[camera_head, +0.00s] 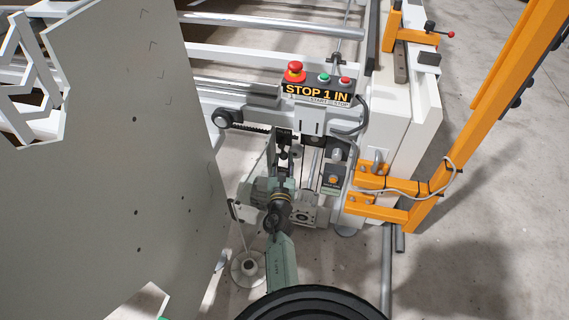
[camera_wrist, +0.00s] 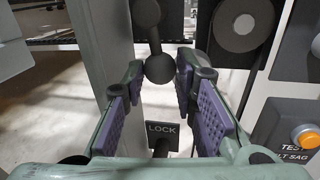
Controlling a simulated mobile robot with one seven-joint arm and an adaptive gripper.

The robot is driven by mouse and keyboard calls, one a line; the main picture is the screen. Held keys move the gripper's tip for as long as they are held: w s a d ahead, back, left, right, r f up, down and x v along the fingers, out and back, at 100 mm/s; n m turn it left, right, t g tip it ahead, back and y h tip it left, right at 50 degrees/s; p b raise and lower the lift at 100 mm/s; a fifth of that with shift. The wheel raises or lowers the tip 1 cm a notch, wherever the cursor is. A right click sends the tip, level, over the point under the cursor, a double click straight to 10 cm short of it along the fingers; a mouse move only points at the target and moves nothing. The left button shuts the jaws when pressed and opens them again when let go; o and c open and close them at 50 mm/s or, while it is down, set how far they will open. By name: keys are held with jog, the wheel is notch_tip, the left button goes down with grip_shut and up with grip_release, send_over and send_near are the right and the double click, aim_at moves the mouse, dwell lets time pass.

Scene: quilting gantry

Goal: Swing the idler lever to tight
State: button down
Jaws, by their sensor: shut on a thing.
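In the wrist view, a dark lever with a round ball knob (camera_wrist: 158,69) hangs from a larger ball-shaped pivot (camera_wrist: 146,12). I take this to be the idler lever; no tight marking on it is readable. My gripper (camera_wrist: 160,72) has its purple-padded fingers either side of the knob, fingertips closed on it. In the head view, my gripper (camera_head: 284,160) reaches into the machine's end below the STOP 1 IN panel; the lever is too small and covered there to make out.
A LOCK plate (camera_wrist: 161,130) with a dark stem sits below the knob. A roller (camera_wrist: 241,30) and an orange button (camera_wrist: 306,138) are at right. In the head view, a large grey panel (camera_head: 140,130) stands close on the left and an orange frame (camera_head: 430,200) on the right.

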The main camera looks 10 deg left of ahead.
jog(key=shift+a, duration=0.1)
jog(key=c, duration=1.6)
grip_release()
jog(key=shift+r, duration=0.1)
